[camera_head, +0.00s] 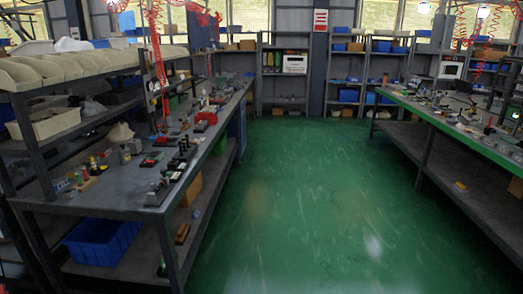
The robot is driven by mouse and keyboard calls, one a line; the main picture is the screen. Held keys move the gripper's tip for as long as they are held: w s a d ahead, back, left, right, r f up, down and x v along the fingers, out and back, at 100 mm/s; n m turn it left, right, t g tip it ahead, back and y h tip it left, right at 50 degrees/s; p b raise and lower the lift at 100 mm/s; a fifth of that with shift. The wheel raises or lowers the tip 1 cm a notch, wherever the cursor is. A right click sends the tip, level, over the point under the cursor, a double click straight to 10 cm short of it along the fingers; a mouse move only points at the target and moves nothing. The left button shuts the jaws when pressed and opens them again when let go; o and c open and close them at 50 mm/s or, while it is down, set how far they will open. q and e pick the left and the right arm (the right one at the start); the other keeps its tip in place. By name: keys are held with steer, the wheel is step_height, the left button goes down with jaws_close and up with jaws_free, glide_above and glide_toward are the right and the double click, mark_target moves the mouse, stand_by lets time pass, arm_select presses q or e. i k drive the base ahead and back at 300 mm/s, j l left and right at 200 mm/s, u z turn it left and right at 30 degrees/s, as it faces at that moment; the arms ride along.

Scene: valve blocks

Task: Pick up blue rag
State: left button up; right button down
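I cannot make out a blue rag for certain in the head view. The grey workbench (115,195) on the left carries several small valve blocks and tools, including a red block (206,117) towards its far part. Items on the benches are small and some overlap, so a rag among them cannot be told apart. Neither of my grippers is in view.
A blue bin (102,242) sits on the left bench's lower shelf. A green-edged bench (455,130) with scattered parts stands at the right. Shelving racks line the back wall. The green floor (300,200) between the benches is clear.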

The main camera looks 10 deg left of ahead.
mark_target(195, 214)
steer(key=i+z, duration=0.15)
steer(key=i, duration=1.9)
steer(key=i+u, duration=0.3)
steer(key=i, duration=0.2)
steer(key=i+l+u, duration=0.1)
steer(key=i+u, duration=0.2)
steer(key=i, duration=0.2)
steer(key=i+l+u, duration=0.3)
steer(key=i, duration=0.2)
steer(key=i+l+u, duration=0.3)
steer(key=i, duration=0.2)
